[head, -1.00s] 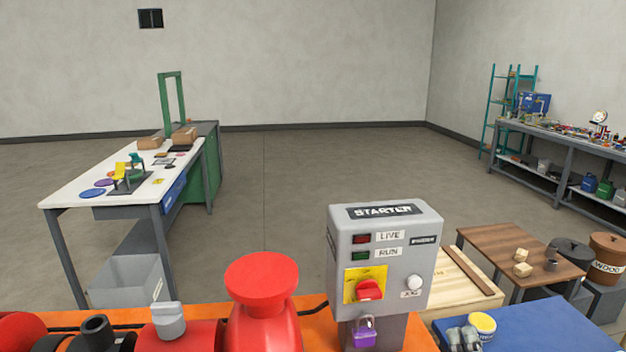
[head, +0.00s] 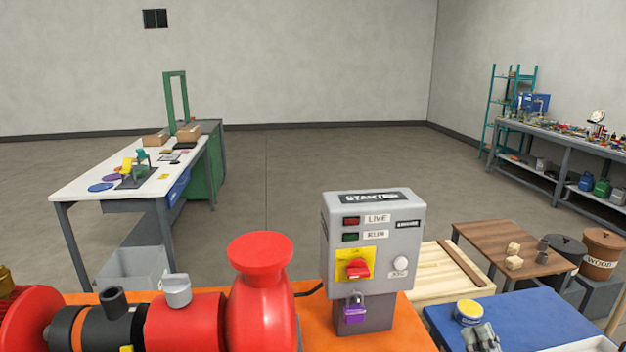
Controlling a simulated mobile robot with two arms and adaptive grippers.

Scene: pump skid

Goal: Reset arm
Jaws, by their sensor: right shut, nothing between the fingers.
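My right gripper (head: 483,338) shows at the bottom edge, right of centre, as grey fingers over the blue table top (head: 545,325). It is shut with nothing held. It is just below and right of a yellow-lidded tub (head: 468,312) in the picture; I cannot tell whether they touch. Most of my right arm is out of the frame. My left gripper is not in view.
A grey starter box (head: 372,240) with a red switch and purple padlock (head: 355,309) stands on the orange skid (head: 310,325). The red pump (head: 262,290) is left of it. A wooden pallet (head: 450,270) and brown table (head: 500,237) lie behind the blue top.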

